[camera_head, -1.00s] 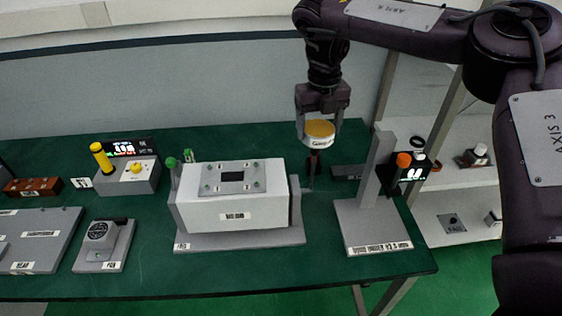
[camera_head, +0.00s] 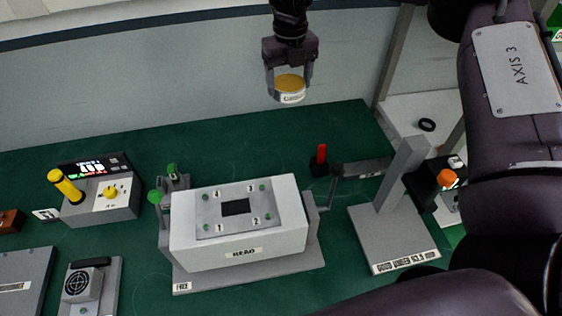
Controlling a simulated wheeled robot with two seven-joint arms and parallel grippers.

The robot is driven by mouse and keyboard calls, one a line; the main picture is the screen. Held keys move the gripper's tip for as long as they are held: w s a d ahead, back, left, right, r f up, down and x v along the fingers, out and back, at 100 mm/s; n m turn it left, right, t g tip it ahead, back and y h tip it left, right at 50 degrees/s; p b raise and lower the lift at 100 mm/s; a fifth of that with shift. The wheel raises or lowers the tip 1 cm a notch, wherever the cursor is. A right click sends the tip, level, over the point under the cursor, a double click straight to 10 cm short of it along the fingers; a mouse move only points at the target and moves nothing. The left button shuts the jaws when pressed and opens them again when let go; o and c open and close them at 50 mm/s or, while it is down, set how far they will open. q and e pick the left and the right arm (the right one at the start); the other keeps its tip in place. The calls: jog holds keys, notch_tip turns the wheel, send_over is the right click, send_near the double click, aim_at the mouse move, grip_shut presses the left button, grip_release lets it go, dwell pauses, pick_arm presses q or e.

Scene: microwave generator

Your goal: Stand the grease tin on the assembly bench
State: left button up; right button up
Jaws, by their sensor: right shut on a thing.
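The grease tin (camera_head: 291,97) is a short round tin with a yellow-orange lid and a white label. My right gripper (camera_head: 289,84) is shut on the tin, one finger on each side, and holds it upright. The tin is in the air in front of the grey back panel, above the far part of the assembly bench (camera_head: 250,150), which has a green top. The tin does not touch the bench. My left gripper is not in view.
A white box fixture (camera_head: 240,257) fills the bench's middle. A grey upright stand (camera_head: 385,235) is to its right, and a red-handled item (camera_head: 320,158) stands behind. A control unit (camera_head: 105,205) with a yellow post is at left. Green surface is clear along the back.

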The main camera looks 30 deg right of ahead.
aim_at(290, 84)
jog(key=shift+w+f+b, duration=0.4)
jog(key=shift+f, duration=0.4)
jog(key=shift+f+b, duration=0.3)
jog(key=shift+f, duration=0.05)
jog(key=shift+s+f+b, duration=0.2)
jog(key=shift+f+b, duration=0.15)
jog(key=shift+b, duration=0.15)
jog(key=shift+s+f+b, duration=0.25)
jog(key=shift+s+b, duration=0.05)
jog(key=shift+b, duration=0.05)
notch_tip(290, 84, down, 21)
jog(key=b, duration=0.9)
jog(key=shift+w+f, duration=0.1)
jog(key=shift+f, duration=0.25)
jog(key=shift+f+p, duration=0.35)
jog(key=shift+f, duration=2.1)
